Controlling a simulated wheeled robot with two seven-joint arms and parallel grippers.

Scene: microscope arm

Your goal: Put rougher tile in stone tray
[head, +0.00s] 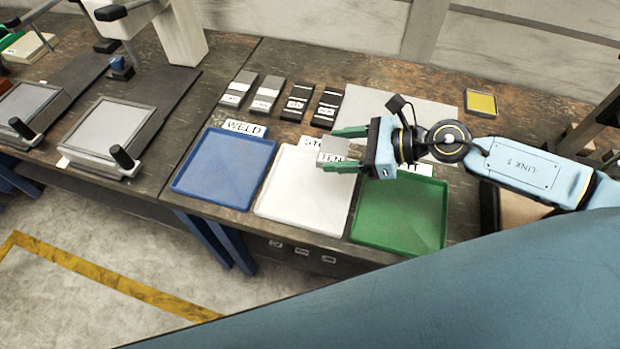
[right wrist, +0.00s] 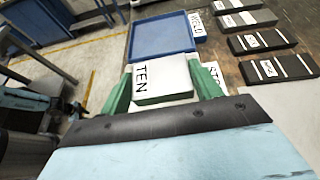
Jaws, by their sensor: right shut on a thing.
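My right gripper (head: 345,148) is shut on a light grey tile labelled "TEN" (head: 329,152). The held tile also shows between the green fingers in the right wrist view (right wrist: 162,82). In the head view it appears over the back right part of the white tray (head: 300,195), whose label is partly covered and reads "ST". This is the stone tray, and its floor looks empty. I cannot tell how high the tile is above it. My left gripper is not in view.
A blue tray labelled "WELD" (head: 223,170) lies left of the white tray, and a green tray (head: 405,210) lies right. Several labelled sample blocks (head: 297,102) stand in a row behind. A grey sheet (head: 390,105) and a yellow square (head: 481,103) lie farther right.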

